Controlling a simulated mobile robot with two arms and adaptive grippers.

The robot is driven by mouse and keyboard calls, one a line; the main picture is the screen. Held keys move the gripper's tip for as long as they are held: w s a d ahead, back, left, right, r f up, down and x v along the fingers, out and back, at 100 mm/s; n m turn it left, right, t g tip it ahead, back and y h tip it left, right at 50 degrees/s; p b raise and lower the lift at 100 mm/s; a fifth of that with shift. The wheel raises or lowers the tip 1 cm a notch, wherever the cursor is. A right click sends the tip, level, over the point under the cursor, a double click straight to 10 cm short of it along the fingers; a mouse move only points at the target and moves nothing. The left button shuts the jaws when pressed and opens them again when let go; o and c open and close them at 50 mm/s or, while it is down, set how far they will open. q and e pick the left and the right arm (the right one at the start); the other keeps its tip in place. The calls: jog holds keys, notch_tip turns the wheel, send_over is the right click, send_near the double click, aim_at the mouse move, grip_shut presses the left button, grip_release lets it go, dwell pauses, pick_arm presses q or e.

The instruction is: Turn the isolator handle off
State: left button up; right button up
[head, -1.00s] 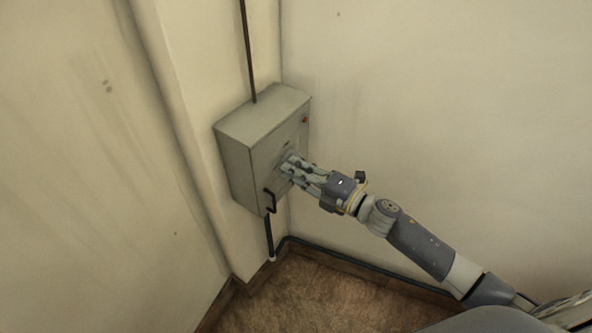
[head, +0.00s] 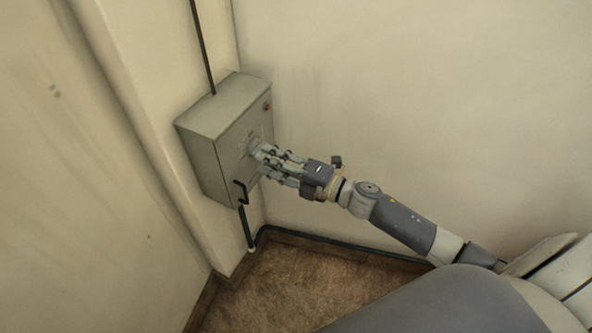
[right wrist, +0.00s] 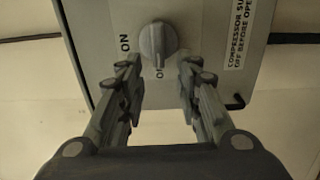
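The isolator handle (right wrist: 157,43) is a round grey knob with a raised bar, on the front of a grey metal box (head: 199,160). In the right wrist view, an ON label (right wrist: 126,43) is left of it and a partly hidden label starting with O is below. The bar runs up and down the picture, in line with the lower label. My right gripper (right wrist: 160,66) is open, its fingers apart and empty, with the tips just below the knob in the picture. In the head view, my right gripper (head: 260,153) is at the box front. My left gripper is not in view.
A black hooked lever (head: 240,192) sticks out at the box's lower front edge. A small reddish lamp (head: 267,105) is at its upper right. A conduit (head: 203,45) enters from above, and a dark pipe (head: 340,248) runs along the wall foot. The floor below is clear.

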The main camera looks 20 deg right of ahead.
jog(key=v, duration=0.9)
jog(key=shift+s+d, duration=0.25)
jog(key=shift+s, duration=0.05)
jog(key=d+f+m+h, duration=0.3)
jog(key=f+m, duration=0.1)
jog(key=f, duration=0.3)
jog(key=d+f+m+h, duration=0.2)
jog(key=d+f+m, duration=0.15)
jog(key=f, duration=0.25)
jog(key=s+d+f+m+g+h, duration=0.1)
jog(key=s+d+f+m+h, duration=0.15)
jog(key=f, duration=0.65)
jog(key=s+d+f+m+g+h, duration=0.2)
jog(key=s+f+m, duration=0.2)
jog(key=f, duration=0.4)
jog(key=s+a+f+m+g+h+p, duration=0.15)
jog(key=s+f+m+g, duration=0.3)
jog(key=s+f, duration=0.9)
jog(key=s+a+f+m+g, duration=0.1)
jog(key=s+a+f+g, duration=0.1)
jog(key=s, duration=0.4)
jog(key=s+a+f+m+g, duration=0.1)
jog(key=s+a+f+m, duration=0.1)
jog(key=s+a+f, duration=0.2)
jog(key=s+a+f+m+g, duration=0.2)
jog(key=s, duration=0.8)
jog(key=shift+a+f+g, duration=0.35)
jog(key=shift+a+f, duration=0.05)
